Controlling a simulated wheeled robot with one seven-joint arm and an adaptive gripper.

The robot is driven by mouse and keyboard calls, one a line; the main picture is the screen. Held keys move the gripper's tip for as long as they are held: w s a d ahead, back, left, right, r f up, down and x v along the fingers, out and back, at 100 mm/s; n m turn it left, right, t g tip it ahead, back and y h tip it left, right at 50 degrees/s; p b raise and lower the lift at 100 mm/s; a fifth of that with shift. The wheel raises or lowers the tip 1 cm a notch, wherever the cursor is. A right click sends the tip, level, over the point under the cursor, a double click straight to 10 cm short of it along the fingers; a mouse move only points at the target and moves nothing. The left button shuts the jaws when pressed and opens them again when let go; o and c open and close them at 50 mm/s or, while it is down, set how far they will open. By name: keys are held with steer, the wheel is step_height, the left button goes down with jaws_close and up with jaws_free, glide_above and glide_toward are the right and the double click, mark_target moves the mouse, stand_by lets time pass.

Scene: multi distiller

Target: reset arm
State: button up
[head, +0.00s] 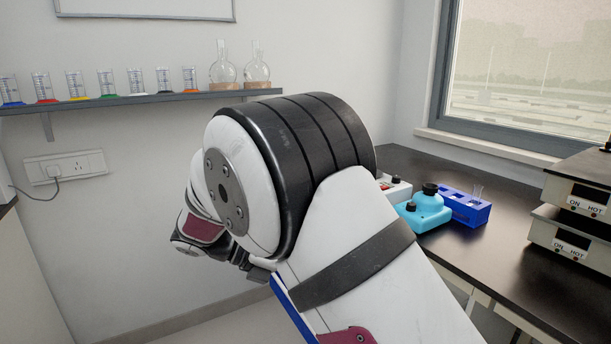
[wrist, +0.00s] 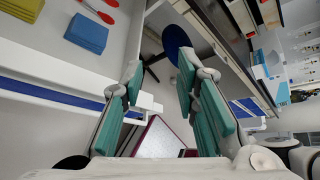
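My arm fills the middle of the head view, with its large white and black joint in front of the wall and the bench. My gripper is not clear in the head view; the arm hides much of that area. In the wrist view my gripper (wrist: 160,92) is open. Its two teal-padded fingers stand well apart. Nothing is held between them.
A dark bench (head: 408,168) at the right carries a light-blue container (head: 425,212), a blue rack (head: 466,208) and stacked hot plates (head: 575,225). A wall shelf (head: 130,99) holds several cylinders and two flasks (head: 225,70). The wrist view shows a blue block (wrist: 87,33) and a blue stool seat (wrist: 176,42).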

steer(key=s+d+r+m+g+y, duration=0.2)
steer(key=s+d+r+m+y, duration=0.25)
steer(key=s+d+m, duration=0.35)
steer(key=s+d+r+m+g+y, duration=0.1)
steer(key=s+d+r+m+y, duration=0.2)
steer(key=s+d+r+m, duration=0.5)
steer(key=s+d+f+m+t+y, duration=0.1)
steer(key=s+f+m+y, duration=0.2)
steer(key=s+m, duration=0.5)
steer(key=s+f+m+t+y, duration=0.1)
steer(key=s+f+m+y, duration=0.3)
steer(key=s, duration=0.6)
step_height(320, 180, up, 25)
steer(key=m+t+h+p, duration=0.1)
steer(key=t+p, duration=0.3)
steer(key=p, duration=1.7)
steer(key=shift+s+d+f+p, duration=0.15)
steer(key=shift+s+d+p, duration=0.05)
steer(key=shift+p, duration=0.1)
steer(key=shift+d+h, duration=0.1)
steer(key=shift+h, duration=0.15)
